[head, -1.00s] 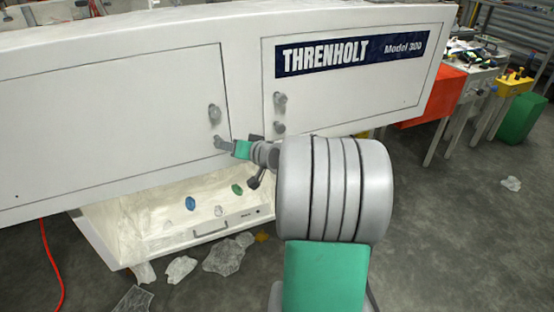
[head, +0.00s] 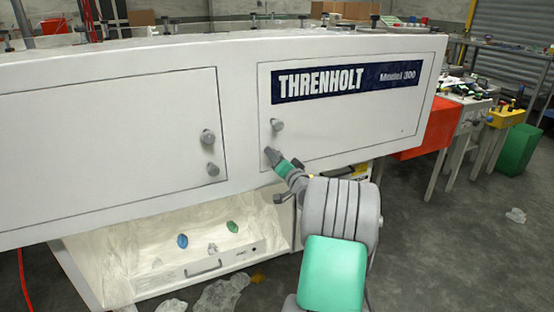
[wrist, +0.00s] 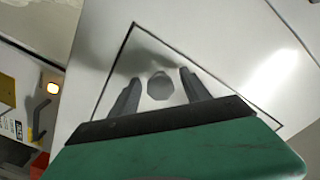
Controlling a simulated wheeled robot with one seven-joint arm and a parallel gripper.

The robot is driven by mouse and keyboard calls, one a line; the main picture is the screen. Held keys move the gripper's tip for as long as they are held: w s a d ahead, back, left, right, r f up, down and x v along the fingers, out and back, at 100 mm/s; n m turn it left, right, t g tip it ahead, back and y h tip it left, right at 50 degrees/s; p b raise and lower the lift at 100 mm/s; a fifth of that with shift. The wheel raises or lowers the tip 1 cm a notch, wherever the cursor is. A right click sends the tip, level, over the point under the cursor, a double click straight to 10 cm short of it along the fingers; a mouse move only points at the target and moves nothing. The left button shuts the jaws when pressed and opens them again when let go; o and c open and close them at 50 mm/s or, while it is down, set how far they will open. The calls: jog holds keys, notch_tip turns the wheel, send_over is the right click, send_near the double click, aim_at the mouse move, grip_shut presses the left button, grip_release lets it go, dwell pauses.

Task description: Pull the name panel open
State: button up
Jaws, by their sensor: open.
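The name panel (head: 345,125) is a white rectangular door with a dark blue THRENHOLT sign (head: 345,82), flush with the machine's front. Its upper knob (head: 277,125) is grey and in plain sight. My gripper (head: 270,154) is at the panel's lower left and hides the lower knob in the head view. In the wrist view my gripper (wrist: 160,76) is open, with one finger on each side of a grey knob (wrist: 160,87). I cannot tell whether the fingers touch it. The panel (wrist: 200,85) shows behind the knob, with its outline converging at a corner.
A second white panel (head: 100,140) with two knobs (head: 208,137) is to the left. Below is an open white bay (head: 130,265) with plastic film, and blue and green items. An orange-red box (head: 428,130) and benches stand to the right. Floor at right is mostly clear.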

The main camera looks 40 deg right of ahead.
jog(key=shift+c, duration=0.3)
grip_shut()
dwell(1.0)
